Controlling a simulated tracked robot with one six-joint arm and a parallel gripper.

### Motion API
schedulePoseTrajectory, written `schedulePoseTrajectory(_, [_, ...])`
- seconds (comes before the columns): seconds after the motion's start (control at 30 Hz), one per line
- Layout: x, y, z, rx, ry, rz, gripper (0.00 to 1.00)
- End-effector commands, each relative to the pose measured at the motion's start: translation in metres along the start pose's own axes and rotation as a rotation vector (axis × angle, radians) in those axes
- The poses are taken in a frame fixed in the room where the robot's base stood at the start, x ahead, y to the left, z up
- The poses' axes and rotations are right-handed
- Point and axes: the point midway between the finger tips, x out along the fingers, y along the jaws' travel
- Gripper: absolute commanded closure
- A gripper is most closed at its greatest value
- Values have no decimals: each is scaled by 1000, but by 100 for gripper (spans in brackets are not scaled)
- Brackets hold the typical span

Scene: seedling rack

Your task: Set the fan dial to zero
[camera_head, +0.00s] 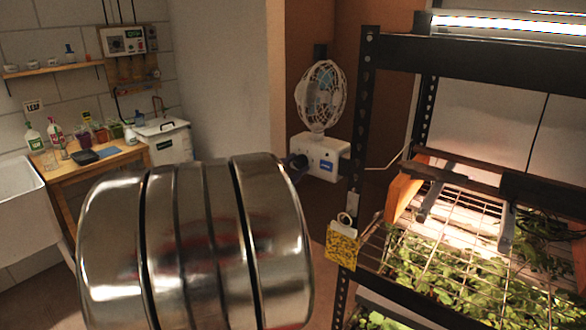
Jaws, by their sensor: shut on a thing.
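The white fan (321,92) with a round cage stands on a white control box (325,148) beside the rack post. The box has a blue label on its front. My shiny metal arm link fills the lower left and hides most of my gripper. Only a dark end of my gripper (297,164) shows past the link, against the left part of the box's front. It is shut on the fan dial there. The dial itself is hidden, so its setting cannot be read.
The black rack post (363,130) stands just right of the fan. A yellow tag (342,246) hangs from it. A wooden bench (95,170) with bottles stands at the back left, beside a white bin (165,140).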

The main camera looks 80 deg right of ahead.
Motion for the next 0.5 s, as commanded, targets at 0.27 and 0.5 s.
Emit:
schedulePoseTrajectory(0.27, [-1, -4, -6, -72, 16, 1, 95])
schedulePoseTrajectory(0.5, [-1, -4, -6, -77, 17, 1, 95])
